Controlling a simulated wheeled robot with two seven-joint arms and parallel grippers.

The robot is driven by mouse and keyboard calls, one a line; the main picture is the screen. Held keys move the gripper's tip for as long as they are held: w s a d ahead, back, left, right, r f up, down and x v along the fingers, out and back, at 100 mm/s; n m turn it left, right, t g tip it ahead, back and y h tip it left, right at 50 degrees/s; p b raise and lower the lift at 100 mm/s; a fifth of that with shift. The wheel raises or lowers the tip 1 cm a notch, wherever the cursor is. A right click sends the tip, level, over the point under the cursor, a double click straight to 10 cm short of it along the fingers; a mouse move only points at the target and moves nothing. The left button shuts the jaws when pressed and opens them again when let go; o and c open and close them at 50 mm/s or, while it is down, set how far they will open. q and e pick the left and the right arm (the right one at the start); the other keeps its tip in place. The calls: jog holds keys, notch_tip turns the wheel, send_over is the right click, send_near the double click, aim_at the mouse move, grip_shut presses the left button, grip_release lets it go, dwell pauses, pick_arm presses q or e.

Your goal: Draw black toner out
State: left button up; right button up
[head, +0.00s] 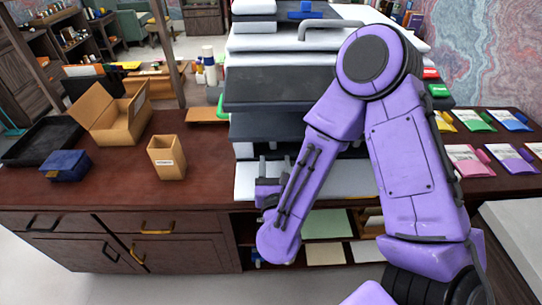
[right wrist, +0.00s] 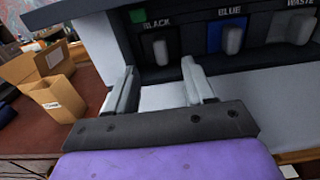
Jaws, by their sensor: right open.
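The printer (head: 265,90) stands on the desk in the middle of the head view, partly behind my right arm. In the right wrist view its front has slots labelled BLACK, BLUE and WASTE. The black toner (right wrist: 160,52) shows a pale grey handle in a dark slot under the BLACK label, with a green square at its upper left. My right gripper (right wrist: 158,84) is open and empty, its fingers pointing at the printer front just below the black toner's handle. In the head view the right gripper (head: 273,180) is at the printer's front. My left gripper is not in view.
The blue toner (right wrist: 233,40) and the waste unit (right wrist: 291,27) sit right of the black one. On the desk's left are an open cardboard box (head: 112,122), a small open carton (head: 167,160), a blue box (head: 66,165) and a black tray (head: 40,140). Coloured packets (head: 473,120) lie right.

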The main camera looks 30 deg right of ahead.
aim_at(274, 146)
jog(key=w+d+f+b, duration=0.1)
jog(key=b, duration=0.2)
jog(key=shift+w+d+b, duration=0.1)
jog(key=shift+d+b, duration=0.05)
jog(key=shift+b, duration=0.2)
jog(key=x, duration=0.2)
jog(key=p+x, duration=0.1)
jog(key=r+x, duration=0.1)
jog(key=x, duration=0.1)
jog(key=shift+w, duration=0.55)
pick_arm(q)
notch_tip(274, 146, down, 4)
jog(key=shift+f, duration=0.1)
pick_arm(e)
jog(key=shift+f, duration=0.1)
